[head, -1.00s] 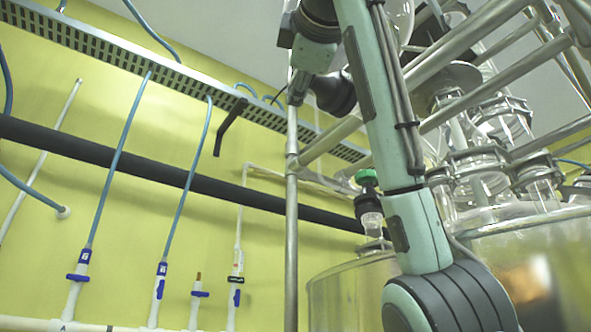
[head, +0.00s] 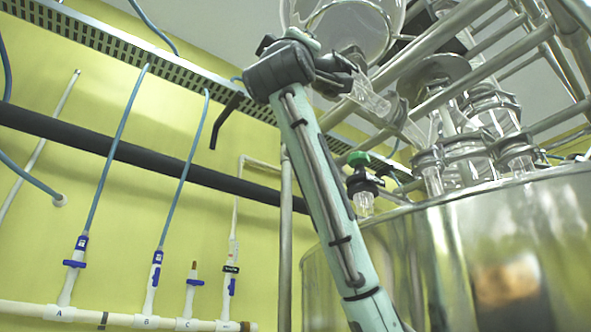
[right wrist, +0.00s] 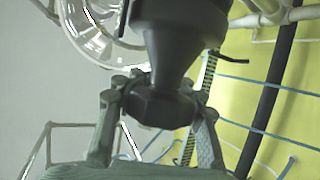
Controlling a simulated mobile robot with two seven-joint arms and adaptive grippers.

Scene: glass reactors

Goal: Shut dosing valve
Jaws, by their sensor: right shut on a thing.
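The dosing valve's dark, flared handle (right wrist: 160,85) fills the middle of the right wrist view, with its wide faceted end between my fingers. My right gripper (right wrist: 155,115) is shut on it, a finger on either side. In the head view, my right gripper (head: 330,76) is at the top centre, below a clear round glass vessel (head: 352,25). A clear glass piece (head: 370,97) shows just right of the gripper. The wrist and gripper partly hide the valve, so its exact turn cannot be told. My left gripper is not in view.
Metal frame tubes (head: 455,50) run close right of the gripper. A green-capped fitting (head: 357,158) and glass necks (head: 470,150) stand over a large shiny vessel (head: 480,245). Pipes and blue hoses (head: 115,150) line the yellow wall at left.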

